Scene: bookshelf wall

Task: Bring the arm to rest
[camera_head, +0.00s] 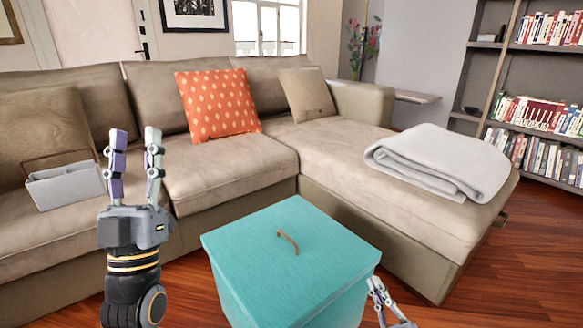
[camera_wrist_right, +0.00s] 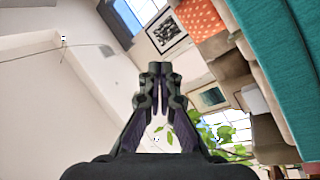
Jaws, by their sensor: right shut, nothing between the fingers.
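My left gripper (camera_head: 135,142) points up in front of the sofa in the head view. Its two fingers stand apart, with nothing between them. My right gripper (camera_head: 377,286) shows only in part at the bottom of the head view, beside the right side of the teal box. In the right wrist view the right gripper (camera_wrist_right: 160,70) has its fingertips together and holds nothing. The rest of the right arm is out of the head view.
A teal box (camera_head: 255,245) with a lid and a brown handle (camera_head: 288,240) stands close in front. Behind it is a beige corner sofa (camera_head: 225,175) with cushions, a grey basket (camera_head: 65,185) and a folded blanket (camera_head: 440,160). Bare floor (camera_head: 535,260) lies at the right, before a bookshelf (camera_head: 540,90).

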